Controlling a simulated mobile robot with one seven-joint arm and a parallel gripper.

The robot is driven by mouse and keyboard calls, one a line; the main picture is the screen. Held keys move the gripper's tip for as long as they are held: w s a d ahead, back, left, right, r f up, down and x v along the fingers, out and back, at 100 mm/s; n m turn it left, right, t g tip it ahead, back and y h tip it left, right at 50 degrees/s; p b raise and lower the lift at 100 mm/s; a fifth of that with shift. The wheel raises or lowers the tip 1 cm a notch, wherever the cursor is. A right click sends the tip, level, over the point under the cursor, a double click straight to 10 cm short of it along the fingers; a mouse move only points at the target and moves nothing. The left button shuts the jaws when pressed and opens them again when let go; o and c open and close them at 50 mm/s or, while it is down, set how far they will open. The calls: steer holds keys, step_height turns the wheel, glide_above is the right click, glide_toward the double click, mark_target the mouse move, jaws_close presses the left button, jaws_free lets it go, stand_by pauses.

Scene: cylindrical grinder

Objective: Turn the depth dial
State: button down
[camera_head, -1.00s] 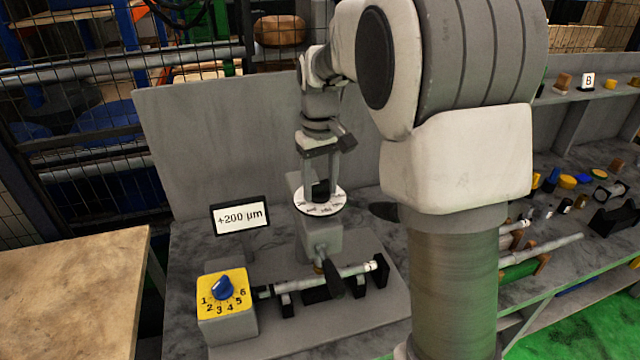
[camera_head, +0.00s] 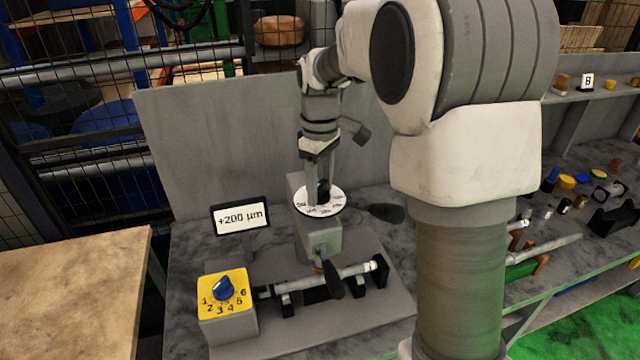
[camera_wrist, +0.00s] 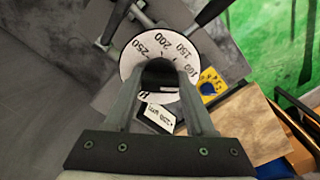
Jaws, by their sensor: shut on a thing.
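The depth dial (camera_head: 331,205) is a white disc with black numbers and a dark knob, on top of the grey grinder head. It also shows in the wrist view (camera_wrist: 144,52), where 250, 200, 150 and 100 can be read around its rim. My gripper (camera_head: 319,190) points down from above and is shut on the dial's dark knob (camera_wrist: 160,75). In the wrist view the two fingers stand on either side of the knob.
A yellow selector (camera_head: 224,291) with a blue knob and numbers 1 to 6 stands at front left. A cylindrical workpiece (camera_head: 350,274) lies across black supports below the dial. A grey panel rises behind. Shelves with small parts are at right.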

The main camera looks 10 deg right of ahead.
steer(key=n, duration=0.4)
steer(key=shift+r+n+p, duration=0.1)
steer(key=shift+n+p, duration=0.2)
steer(key=shift+p, duration=0.05)
steer(key=n+p, duration=0.1)
steer(key=n, duration=0.3)
steer(key=shift+n, duration=0.3)
steer(key=n+p, duration=0.1)
steer(key=n, duration=0.3)
steer(key=shift+n+p, duration=0.3)
steer(key=shift+p, duration=0.05)
steer(key=shift+w+n+p, duration=0.1)
steer(key=shift+n+p, duration=0.7)
steer(key=shift+n, duration=1.2)
steer(key=shift+c, duration=1.4)
jaws_free()
